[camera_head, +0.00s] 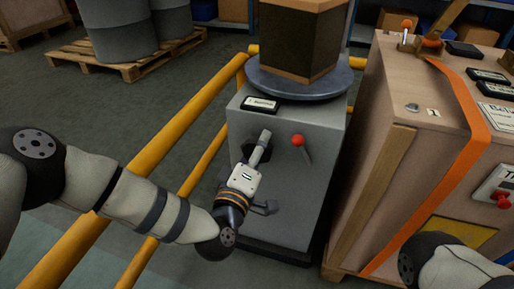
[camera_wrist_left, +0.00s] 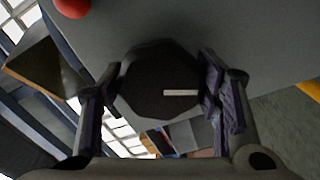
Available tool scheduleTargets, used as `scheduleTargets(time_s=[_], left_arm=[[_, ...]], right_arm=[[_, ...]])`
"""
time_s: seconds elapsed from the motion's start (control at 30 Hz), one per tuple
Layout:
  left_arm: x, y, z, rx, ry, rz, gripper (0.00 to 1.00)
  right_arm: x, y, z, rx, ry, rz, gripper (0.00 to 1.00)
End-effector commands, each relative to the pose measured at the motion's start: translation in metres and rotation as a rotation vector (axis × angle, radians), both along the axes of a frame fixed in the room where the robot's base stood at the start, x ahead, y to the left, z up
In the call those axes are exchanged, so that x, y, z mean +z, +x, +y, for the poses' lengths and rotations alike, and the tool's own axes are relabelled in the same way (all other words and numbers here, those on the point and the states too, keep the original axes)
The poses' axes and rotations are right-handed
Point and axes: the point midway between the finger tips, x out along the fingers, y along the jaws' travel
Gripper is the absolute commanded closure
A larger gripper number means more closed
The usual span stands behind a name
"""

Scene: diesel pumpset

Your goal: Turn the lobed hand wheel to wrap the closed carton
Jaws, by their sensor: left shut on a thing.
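The lobed hand wheel is a dark, many-sided knob on the front of a grey cabinet (camera_head: 312,180). It fills the middle of the left wrist view (camera_wrist_left: 150,90), with a short white mark on its face. In the head view only a dark part of it (camera_head: 248,152) shows beside my gripper. My left gripper (camera_head: 262,144) is shut on the wheel, one finger on each side. The carton (camera_head: 297,38) stands upright on a round grey turntable (camera_head: 340,84) on the cabinet, with a dark band around its middle. My right gripper is out of view.
A red-knobbed lever (camera_head: 298,141) sticks out just right of my left gripper. A yellow rail (camera_head: 180,125) runs along the left. A large wooden crate with an orange strap (camera_head: 465,150) stands close on the right. Drums on a pallet (camera_head: 130,65) are behind.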

Motion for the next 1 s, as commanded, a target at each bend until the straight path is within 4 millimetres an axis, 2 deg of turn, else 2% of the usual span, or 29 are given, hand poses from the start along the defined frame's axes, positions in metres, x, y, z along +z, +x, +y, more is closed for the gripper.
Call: scheduleTargets(time_s=[0.5, 1.0], left_arm=[[0.004, 0.000, -0.001, -0.002, 0.439, -0.145, 0.70], [0.001, 0.000, 0.000, -0.001, 0.834, -0.273, 0.70]], right_arm=[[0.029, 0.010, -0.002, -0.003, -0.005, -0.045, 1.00], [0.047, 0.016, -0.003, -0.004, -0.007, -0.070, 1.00]])
